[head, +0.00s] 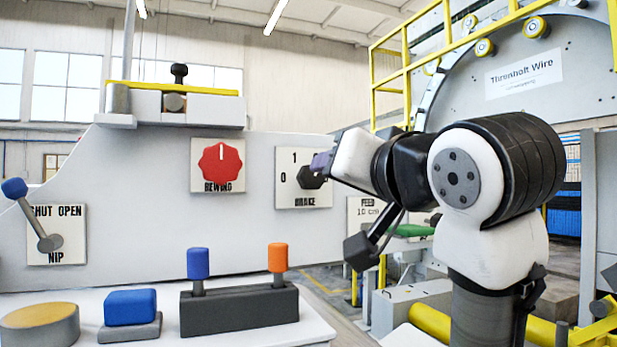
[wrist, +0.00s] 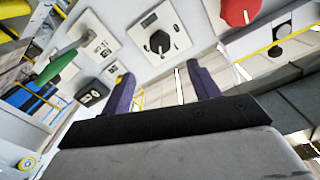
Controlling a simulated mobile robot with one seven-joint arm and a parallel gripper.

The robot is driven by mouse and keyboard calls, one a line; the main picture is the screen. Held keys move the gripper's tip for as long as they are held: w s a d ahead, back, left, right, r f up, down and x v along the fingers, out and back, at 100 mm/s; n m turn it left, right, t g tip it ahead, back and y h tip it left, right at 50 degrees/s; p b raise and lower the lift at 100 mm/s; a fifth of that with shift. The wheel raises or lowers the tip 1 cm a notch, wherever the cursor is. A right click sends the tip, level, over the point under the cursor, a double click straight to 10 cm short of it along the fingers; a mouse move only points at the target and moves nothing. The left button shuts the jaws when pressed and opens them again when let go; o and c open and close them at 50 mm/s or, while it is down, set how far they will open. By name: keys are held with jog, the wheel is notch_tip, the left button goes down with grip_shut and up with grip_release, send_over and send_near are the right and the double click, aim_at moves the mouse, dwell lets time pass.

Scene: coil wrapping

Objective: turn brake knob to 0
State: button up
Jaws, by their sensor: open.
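The brake knob (head: 312,178) is dark and sits on a white plate (head: 288,197) marked BRAKE, with 1 above and 0 at left. My gripper's purple fingertips (head: 322,161) overlap the knob's upper right in the head view, so its pointer setting cannot be read. In the wrist view the dark knob (wrist: 160,42) shows beyond my gripper (wrist: 160,73), roughly between its two purple fingers. The gripper is open and empty, and the knob appears apart from the fingertips.
A red REWIND knob (head: 221,163) is left of the brake plate. A FEED plate (head: 362,212) is at right, partly behind my arm. The NIP lever (head: 40,225) is far left. A front console holds blue (head: 198,263) and orange (head: 277,258) levers.

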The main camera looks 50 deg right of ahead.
aim_at(314, 177)
jog(key=p+x, duration=0.4)
jog(key=x, duration=0.7)
jog(key=shift+w+d+r+p, duration=0.15)
jog(key=shift+w+d+p, duration=0.1)
jog(key=shift+w+p, duration=0.15)
jog(key=shift+w+d, duration=0.3)
jog(key=shift+w, duration=0.2)
jog(key=c, duration=1)
jog(key=shift+o, duration=0.2)
